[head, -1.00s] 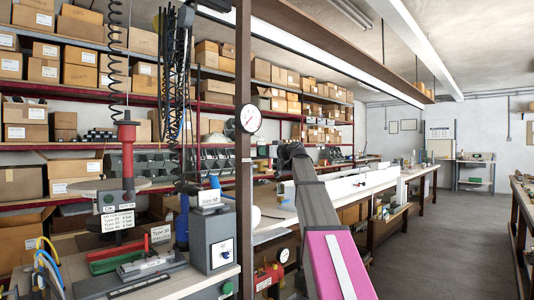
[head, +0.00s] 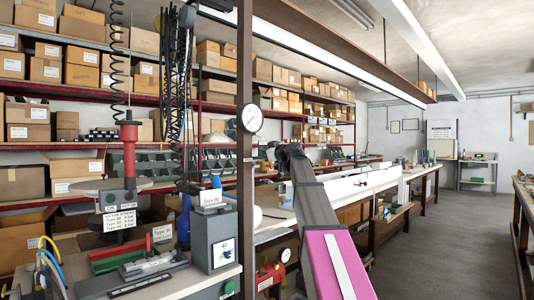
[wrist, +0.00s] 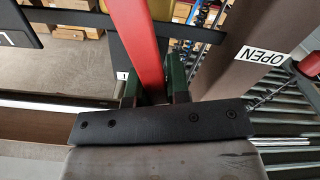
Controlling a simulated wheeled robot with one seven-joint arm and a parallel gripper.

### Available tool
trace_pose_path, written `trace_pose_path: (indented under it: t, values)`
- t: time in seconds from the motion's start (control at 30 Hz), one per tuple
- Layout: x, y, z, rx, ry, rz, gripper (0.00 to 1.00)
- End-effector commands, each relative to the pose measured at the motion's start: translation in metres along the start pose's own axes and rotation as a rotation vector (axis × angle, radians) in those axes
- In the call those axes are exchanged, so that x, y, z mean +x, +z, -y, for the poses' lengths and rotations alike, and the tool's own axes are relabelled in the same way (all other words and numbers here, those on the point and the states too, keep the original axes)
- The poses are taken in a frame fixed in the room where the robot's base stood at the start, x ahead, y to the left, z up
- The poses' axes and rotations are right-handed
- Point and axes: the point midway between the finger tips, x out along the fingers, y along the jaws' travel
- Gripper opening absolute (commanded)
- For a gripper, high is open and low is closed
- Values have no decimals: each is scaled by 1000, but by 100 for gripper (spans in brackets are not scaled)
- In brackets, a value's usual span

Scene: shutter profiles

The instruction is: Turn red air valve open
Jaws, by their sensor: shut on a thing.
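In the wrist view a long red bar (wrist: 138,40), seemingly the red air valve's lever, runs down the picture between my gripper's dark green fingers. My gripper (wrist: 153,88) is shut on this red bar. The bar's lower end is hidden behind the gripper's dark body.
In the head view a brown post carries a round gauge (head: 250,118). A bench at the left holds a grey box (head: 213,240) and tools. A red box with a gauge (head: 270,277) sits low beside the post. The floor aisle (head: 436,235) at the right is clear.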

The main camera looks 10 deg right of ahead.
Motion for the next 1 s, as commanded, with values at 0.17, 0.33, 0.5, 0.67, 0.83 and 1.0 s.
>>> trace_pose_path:
  t: [0.17,0.33,0.5,0.67,0.83,1.0]
  values:
    - [-1,1,12,-149,-1,0,0]
    - [-1,3,20,-273,-1,0,0]
    - [-1,5,26,-366,0,1,0]
    - [-1,6,29,-421,0,1,0]
    - [0,7,31,-449,0,1,0]
    - [0,8,31,-455,0,1,0]
